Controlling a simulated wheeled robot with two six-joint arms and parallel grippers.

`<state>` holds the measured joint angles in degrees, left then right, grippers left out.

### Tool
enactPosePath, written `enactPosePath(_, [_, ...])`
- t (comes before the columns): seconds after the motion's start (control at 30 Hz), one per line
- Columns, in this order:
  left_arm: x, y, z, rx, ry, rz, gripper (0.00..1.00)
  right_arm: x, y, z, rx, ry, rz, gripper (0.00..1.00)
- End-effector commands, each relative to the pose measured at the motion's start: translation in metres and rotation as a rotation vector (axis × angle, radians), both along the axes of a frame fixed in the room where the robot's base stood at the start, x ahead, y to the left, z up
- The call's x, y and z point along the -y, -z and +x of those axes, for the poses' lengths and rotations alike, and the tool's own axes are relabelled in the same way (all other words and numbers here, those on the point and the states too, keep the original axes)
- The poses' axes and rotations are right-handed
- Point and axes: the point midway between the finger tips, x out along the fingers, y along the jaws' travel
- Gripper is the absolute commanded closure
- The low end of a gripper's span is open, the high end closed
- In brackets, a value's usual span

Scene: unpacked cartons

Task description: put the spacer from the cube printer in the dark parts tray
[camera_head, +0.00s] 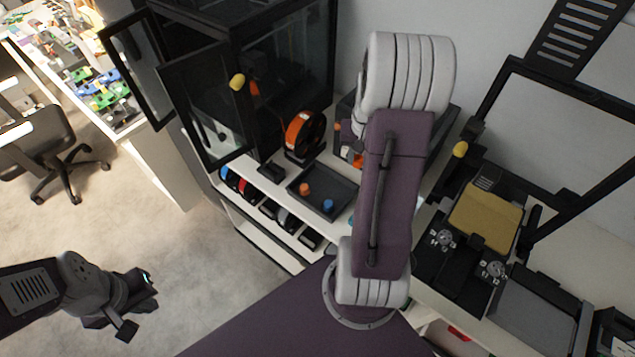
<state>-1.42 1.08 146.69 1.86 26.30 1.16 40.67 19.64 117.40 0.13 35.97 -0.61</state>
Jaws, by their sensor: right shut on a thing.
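The dark parts tray (312,208) lies on the white bench left of my right arm. An orange piece (305,189) and a blue piece (328,204) lie apart in it. The cube printer seems to be the black glass-walled enclosure (290,50) at the top, with its doors swung open. I cannot make out the spacer.
An orange spool (304,134) stands behind the tray. An open door (205,112) juts out left of the spool. Small orange parts (346,152) show beside my right arm. A printer with a gold bed (486,218) stands at right. Floor around my left gripper is clear.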

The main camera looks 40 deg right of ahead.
Motion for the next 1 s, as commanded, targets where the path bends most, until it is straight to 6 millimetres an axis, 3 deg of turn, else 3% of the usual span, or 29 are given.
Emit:
enactPosePath(0.3, [0.000,-0.013,0.000,0.000,0.000,0.000,1.00,-0.052,0.048,0.064,-0.004,-0.008,0.002,1.00])
enactPosePath(0.43, [0.000,-0.016,0.000,0.000,0.000,0.000,1.00,-0.065,0.061,0.082,-0.001,-0.006,0.001,1.00])
enactPosePath(0.67, [0.000,-0.016,0.000,0.000,0.000,0.000,1.00,-0.070,0.070,0.088,-0.002,-0.001,0.001,1.00])
enactPosePath(0.83, [0.000,-0.022,0.000,0.000,0.000,0.000,1.00,-0.070,0.099,0.087,-0.005,-0.002,0.002,1.00])
enactPosePath(1.0, [0.000,-0.022,0.000,0.000,0.000,0.000,1.00,-0.070,0.107,0.088,0.001,-0.001,0.001,1.00])
